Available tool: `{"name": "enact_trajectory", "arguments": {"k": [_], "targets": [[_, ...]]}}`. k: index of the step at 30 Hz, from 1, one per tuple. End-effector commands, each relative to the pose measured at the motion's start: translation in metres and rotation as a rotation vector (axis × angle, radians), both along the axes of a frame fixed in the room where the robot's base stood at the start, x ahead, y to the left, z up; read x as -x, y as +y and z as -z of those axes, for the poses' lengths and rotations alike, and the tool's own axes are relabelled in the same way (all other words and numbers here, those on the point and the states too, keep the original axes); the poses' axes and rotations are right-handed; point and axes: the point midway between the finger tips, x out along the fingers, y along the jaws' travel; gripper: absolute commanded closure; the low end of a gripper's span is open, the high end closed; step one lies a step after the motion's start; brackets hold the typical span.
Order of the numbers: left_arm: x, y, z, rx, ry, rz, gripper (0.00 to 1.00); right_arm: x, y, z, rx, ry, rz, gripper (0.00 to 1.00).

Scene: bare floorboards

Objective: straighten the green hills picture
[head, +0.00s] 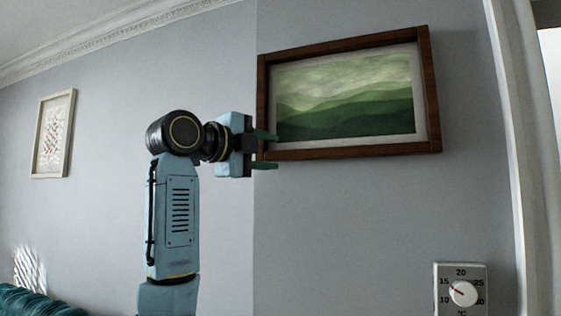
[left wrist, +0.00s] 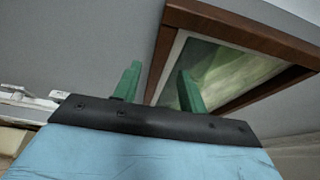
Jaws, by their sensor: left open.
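The green hills picture (head: 345,97) hangs on the grey wall in a brown wooden frame, at the upper right in the head view. Its top and bottom edges rise toward the right; perspective makes the exact tilt hard to judge. My left gripper (head: 266,150) is open at the frame's lower left corner, one green finger above the other. In the left wrist view the framed picture (left wrist: 237,29) lies beyond the fingers. One side of the frame runs between the two fingertips (left wrist: 159,82) there. I cannot tell whether they touch it. My right gripper is not in view.
A small pale-framed picture (head: 53,134) hangs on the wall at left. A thermostat dial (head: 462,292) is below the green picture at right, beside a white door frame (head: 525,150). A teal tufted seat (head: 35,303) shows at lower left.

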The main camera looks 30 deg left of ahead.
Motion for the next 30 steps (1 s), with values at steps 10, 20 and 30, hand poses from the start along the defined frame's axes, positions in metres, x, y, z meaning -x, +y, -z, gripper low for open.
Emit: {"name": "enact_trajectory", "arguments": {"k": [10, 20, 30], "targets": [[0.068, 0.017, 0.001, -0.001, -0.002, -0.002, 0.58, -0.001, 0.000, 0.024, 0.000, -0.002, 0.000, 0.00], [0.082, 0.020, 0.000, 0.001, 0.001, 0.000, 0.58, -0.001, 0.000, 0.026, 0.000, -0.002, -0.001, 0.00], [0.081, 0.019, 0.000, 0.000, 0.000, 0.001, 0.58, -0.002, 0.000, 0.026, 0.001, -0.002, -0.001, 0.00]]}}
